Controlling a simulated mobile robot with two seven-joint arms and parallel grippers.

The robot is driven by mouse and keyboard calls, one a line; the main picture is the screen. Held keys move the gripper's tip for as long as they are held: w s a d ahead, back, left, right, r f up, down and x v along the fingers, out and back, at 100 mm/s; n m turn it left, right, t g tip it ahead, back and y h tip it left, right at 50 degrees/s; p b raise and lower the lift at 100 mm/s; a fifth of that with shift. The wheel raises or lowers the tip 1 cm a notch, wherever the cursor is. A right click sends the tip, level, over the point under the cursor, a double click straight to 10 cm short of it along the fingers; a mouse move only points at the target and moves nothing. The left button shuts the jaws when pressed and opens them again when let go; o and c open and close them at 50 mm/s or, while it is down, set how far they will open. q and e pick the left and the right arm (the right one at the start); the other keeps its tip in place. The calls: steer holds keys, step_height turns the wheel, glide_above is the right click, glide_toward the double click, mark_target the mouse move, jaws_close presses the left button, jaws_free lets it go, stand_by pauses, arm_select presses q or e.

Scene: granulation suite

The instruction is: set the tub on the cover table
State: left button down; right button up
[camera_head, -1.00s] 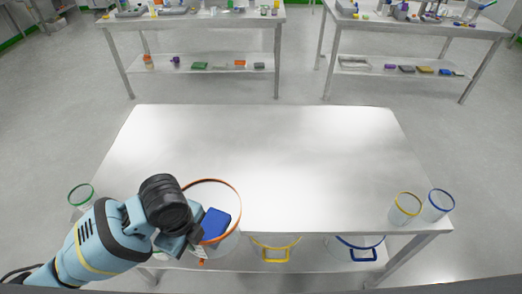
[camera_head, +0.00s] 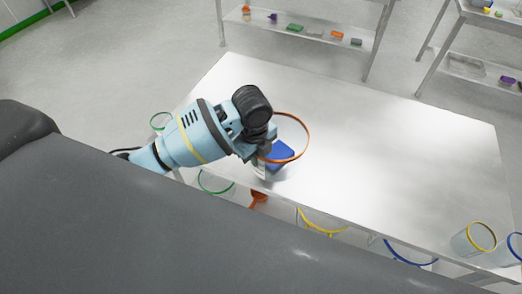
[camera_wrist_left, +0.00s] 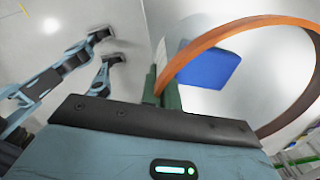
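The tub is clear with an orange rim (camera_head: 304,141) and a blue block (camera_head: 281,154) inside. It is at the near left part of the pale cover table (camera_head: 400,140). I cannot tell whether its base touches the top. My left gripper (camera_head: 264,153) is at the tub's left rim, its fingertips partly hidden. In the left wrist view, the green fingers (camera_wrist_left: 162,92) are closed about the orange rim (camera_wrist_left: 215,38), with the blue block (camera_wrist_left: 208,64) beyond. My right gripper does not show clearly in either view.
Clear containers with yellow (camera_head: 481,236) and blue (camera_head: 515,246) rims stand at the table's right end. Tubs with green (camera_head: 215,190), yellow (camera_head: 322,230) and blue (camera_head: 408,259) rims are below the near edge. The middle of the tabletop is bare.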

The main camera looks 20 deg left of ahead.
arm_select(q)
steer(key=shift+w+a+f, duration=0.1)
steer(key=shift+w+a, duration=0.1)
steer(key=shift+w, duration=0.75)
steer(key=shift+w+a+f, duration=0.1)
steer(key=shift+w+a, duration=0.05)
steer(key=shift+w, duration=0.75)
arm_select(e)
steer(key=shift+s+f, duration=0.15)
arm_select(q)
steer(key=shift+w, duration=0.3)
steer(key=shift+w+f, duration=0.1)
steer(key=shift+f, duration=1.65)
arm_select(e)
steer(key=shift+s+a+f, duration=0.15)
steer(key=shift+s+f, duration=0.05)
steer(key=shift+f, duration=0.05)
arm_select(q)
steer(key=shift+f+b, duration=0.15)
steer(key=shift+b, duration=0.15)
steer(key=c, duration=1.7)
jaws_free()
steer(key=shift+a, duration=0.1)
